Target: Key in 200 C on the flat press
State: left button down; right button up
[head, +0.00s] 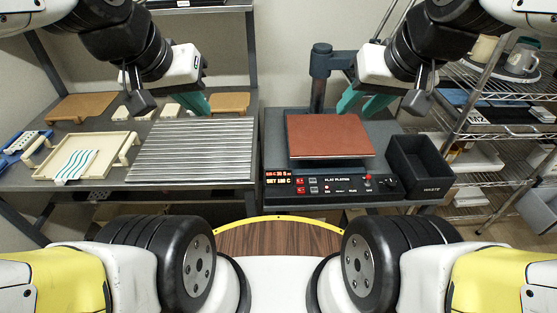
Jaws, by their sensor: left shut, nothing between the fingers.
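The flat press (330,157) stands on the right-hand table with a flat reddish-brown plate on top. Its black control panel (345,185) faces me, with a red-lit display (278,177) at the left, small buttons (313,185) beside it and a red knob (368,177) at the right. The display's lower line starts with SET, but its digits are too small to read surely. My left gripper (196,105) is shut and empty above the ribbed rack, left of the press. My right gripper (362,106) looks open and empty, above the press's back right corner. Neither touches the panel.
A ribbed metal rack (190,152) fills the left table's right side, with a cream tray (83,158) holding a striped cloth at its left. A black waste bin (420,165) stands right of the press.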

grip_shut()
dwell(1.6)
